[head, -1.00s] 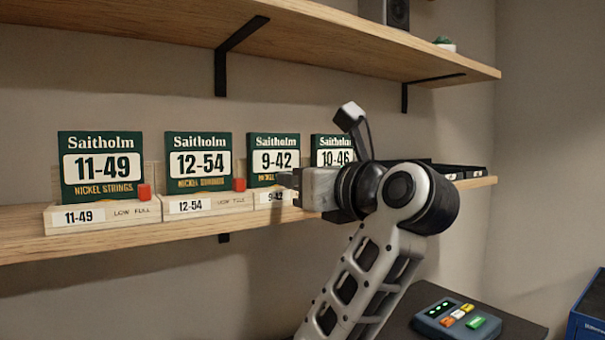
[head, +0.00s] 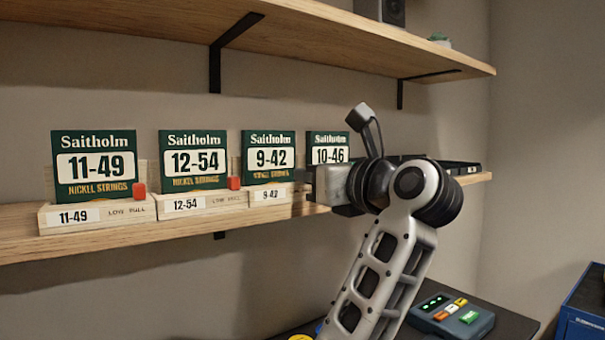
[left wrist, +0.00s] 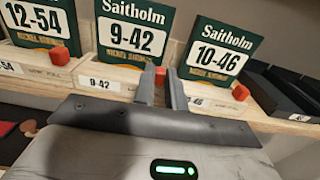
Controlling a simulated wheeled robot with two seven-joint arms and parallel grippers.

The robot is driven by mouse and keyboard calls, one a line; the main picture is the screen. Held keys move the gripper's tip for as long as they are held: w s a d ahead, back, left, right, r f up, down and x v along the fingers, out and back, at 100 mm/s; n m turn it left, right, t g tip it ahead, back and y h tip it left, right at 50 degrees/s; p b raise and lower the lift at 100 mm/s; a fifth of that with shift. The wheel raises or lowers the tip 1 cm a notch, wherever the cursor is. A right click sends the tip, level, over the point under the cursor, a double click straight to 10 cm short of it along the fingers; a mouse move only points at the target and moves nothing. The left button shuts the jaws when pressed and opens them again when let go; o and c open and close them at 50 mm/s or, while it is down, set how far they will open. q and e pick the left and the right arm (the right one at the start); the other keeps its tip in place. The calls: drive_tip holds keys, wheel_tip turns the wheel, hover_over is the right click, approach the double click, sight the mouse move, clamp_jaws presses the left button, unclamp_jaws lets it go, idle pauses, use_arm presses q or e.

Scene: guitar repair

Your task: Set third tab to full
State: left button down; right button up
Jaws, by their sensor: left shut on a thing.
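The third string pack, marked 9-42 (head: 268,157), stands in a pale wooden holder (head: 268,193) with a 9-42 label. Its red tab (left wrist: 160,73) shows in the left wrist view, between my left gripper's fingertips, near the holder's right end. My left gripper (left wrist: 161,82) is shut on this tab. In the head view, my left gripper (head: 312,183) reaches the holder's right end from the right and hides the tab. The holder's LOW and FULL marks are mostly hidden by the gripper in the left wrist view. My right gripper is not in view.
The 11-49 holder (head: 98,214) and 12-54 holder (head: 200,203) have red tabs at their right ends. The 10-46 pack (left wrist: 219,47) stands right of the gripper, its red tab (left wrist: 240,92) at the right. Dark trays (left wrist: 280,100) lie farther right.

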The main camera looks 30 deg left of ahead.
use_arm(q)
drive_tip(key=shift+w+r, duration=0.1)
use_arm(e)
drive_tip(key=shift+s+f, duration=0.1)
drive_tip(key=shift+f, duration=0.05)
use_arm(q)
drive_tip(key=c, duration=1.6)
unclamp_jaws()
drive_tip(key=shift+d, duration=0.1)
drive_tip(key=shift+o, duration=0.8)
drive_tip(key=shift+w, duration=0.15)
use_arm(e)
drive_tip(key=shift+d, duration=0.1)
use_arm(q)
drive_tip(key=b+v, duration=0.2)
drive_tip(key=v, duration=1.4)
drive_tip(key=shift+b, duration=0.4)
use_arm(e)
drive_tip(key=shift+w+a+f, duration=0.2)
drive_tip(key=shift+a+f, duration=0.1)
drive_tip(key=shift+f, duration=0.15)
